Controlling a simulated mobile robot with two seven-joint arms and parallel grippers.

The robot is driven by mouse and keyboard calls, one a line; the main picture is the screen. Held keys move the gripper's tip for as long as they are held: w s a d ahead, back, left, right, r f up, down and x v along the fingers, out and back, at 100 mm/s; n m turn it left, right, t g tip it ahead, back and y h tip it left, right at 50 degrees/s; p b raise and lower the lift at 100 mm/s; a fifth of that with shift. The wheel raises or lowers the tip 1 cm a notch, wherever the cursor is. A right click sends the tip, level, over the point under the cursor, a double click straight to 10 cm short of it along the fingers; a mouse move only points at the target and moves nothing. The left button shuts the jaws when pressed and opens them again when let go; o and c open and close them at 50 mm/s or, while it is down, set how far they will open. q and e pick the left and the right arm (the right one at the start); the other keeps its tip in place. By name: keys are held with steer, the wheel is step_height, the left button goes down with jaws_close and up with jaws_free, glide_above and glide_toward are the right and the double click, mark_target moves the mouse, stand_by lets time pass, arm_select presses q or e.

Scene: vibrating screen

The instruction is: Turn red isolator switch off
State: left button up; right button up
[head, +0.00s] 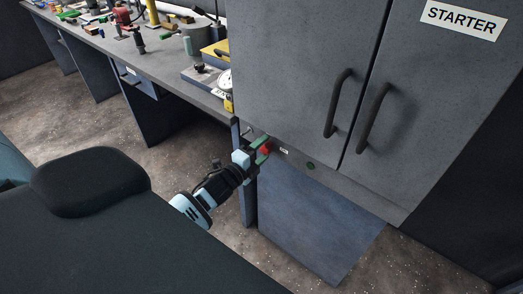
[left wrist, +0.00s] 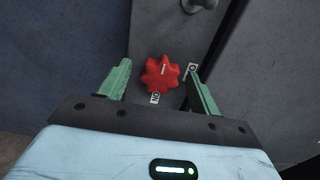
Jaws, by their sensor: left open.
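The red isolator switch (head: 265,149) is on the lower strip of the grey starter cabinet (head: 300,60), near its left corner. In the left wrist view it is a red, lobed knob (left wrist: 162,74) with a white pointer mark near its top. Small white labels sit below it (left wrist: 155,98) and to its right (left wrist: 191,69). My left gripper (head: 262,150) has its green fingers apart, one on each side of the knob. In the left wrist view gaps show between the knob and both fingers (left wrist: 160,85). My right gripper is not in view.
Two dark door handles (head: 357,110) stick out above. A workbench (head: 165,65) with tools and several parts runs along the left. The floor (head: 90,115) before it is clear.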

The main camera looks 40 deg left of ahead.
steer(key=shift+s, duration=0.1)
arm_select(q)
steer(key=c, duration=0.9)
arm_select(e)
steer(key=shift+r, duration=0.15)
